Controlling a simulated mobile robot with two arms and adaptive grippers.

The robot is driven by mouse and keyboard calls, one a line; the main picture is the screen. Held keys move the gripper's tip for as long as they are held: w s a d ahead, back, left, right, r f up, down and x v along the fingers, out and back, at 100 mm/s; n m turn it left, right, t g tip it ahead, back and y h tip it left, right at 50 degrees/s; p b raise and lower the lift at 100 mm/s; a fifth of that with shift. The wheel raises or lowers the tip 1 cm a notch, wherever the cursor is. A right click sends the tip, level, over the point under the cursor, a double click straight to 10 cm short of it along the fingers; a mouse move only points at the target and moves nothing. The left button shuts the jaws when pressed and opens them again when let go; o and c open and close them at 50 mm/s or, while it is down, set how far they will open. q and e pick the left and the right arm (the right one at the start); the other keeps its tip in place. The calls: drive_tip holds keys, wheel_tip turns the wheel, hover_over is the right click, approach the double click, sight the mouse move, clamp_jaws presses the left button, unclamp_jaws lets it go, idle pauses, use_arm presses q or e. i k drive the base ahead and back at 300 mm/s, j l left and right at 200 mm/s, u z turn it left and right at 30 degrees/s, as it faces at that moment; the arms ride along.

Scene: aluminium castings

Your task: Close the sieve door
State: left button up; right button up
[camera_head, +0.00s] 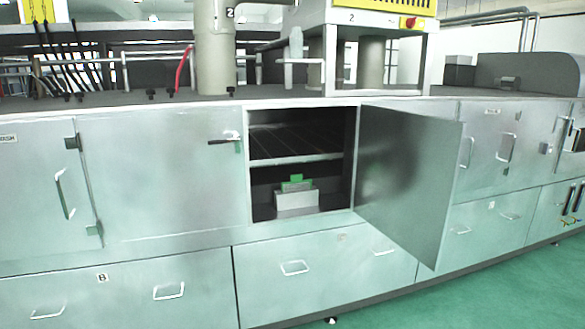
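The sieve door (410,180) is a flat grey metal panel in the middle right of the head view. It stands open, swung outward from the right side of a dark cabinet opening (300,170). Inside the opening is a shelf (295,160), and below it a light grey box (297,201) with a green part (296,183) on top. The door's outer face and any handle on it are hidden from this side. Neither of my grippers is in view.
A closed door with a dark latch (224,141) is left of the opening. Drawers with handles (295,268) run below. A grey column (213,50) and a machine with a red button (409,22) stand on top. Green floor (500,285) is clear at lower right.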

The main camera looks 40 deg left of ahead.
sight(408, 163)
drive_tip(key=i+l+u, duration=0.45)
drive_tip(key=u, duration=0.25)
drive_tip(key=i+l+u, duration=0.1)
drive_tip(key=l+u, duration=0.3)
drive_tip(key=i+l+u, duration=0.1)
drive_tip(key=l+u, duration=0.95)
drive_tip(key=l, duration=0.85)
drive_tip(key=k+l+u, duration=0.1)
drive_tip(key=l, duration=0.55)
drive_tip(key=k+l, duration=0.1)
drive_tip(key=l, duration=0.6)
drive_tip(key=l+u, duration=0.1)
drive_tip(key=l, duration=0.55)
drive_tip(key=k, duration=0.05)
